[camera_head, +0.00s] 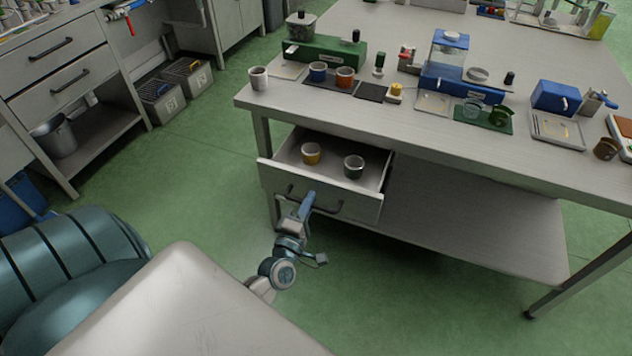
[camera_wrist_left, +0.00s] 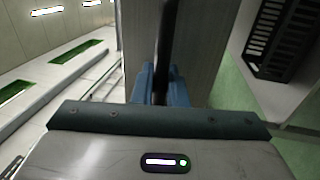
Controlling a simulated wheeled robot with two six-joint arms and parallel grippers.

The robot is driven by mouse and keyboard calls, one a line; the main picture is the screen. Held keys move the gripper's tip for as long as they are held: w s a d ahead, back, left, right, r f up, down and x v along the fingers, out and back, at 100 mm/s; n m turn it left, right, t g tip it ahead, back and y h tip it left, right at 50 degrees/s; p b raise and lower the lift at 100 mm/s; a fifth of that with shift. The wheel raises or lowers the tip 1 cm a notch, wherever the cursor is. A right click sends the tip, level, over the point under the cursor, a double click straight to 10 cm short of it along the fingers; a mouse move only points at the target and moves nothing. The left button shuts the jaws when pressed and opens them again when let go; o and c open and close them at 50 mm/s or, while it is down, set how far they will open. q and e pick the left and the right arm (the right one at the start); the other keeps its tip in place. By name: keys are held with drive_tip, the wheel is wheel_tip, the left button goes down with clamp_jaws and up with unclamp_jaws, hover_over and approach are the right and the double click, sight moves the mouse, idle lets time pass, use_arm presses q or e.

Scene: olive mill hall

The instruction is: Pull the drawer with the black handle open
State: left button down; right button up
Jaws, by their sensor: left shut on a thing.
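The drawer (camera_head: 350,201) under the table stands pulled out, its inside visible from above. Its black handle (camera_head: 330,208) runs along the front and also shows in the left wrist view (camera_wrist_left: 165,45). My right gripper is not in view.
The table (camera_head: 420,130) carries cups, a green scale-like device (camera_head: 325,50), a blue device (camera_head: 460,85) and a blue box (camera_head: 556,96). A lower shelf (camera_head: 470,225) lies under it. Another bench with drawers (camera_head: 60,65) stands at left. Green floor (camera_head: 200,190) between them is clear.

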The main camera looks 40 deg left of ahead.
use_arm(q)
drive_tip(key=shift+r+v, duration=0.2)
drive_tip(key=shift+v, duration=1)
drive_tip(key=shift+r+v, duration=0.25)
drive_tip(key=shift+v, duration=0.9)
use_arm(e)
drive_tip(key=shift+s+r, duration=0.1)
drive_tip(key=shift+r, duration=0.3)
use_arm(q)
drive_tip(key=shift+s, duration=0.1)
drive_tip(key=c, duration=1.5)
unclamp_jaws()
drive_tip(key=shift+c, duration=0.2)
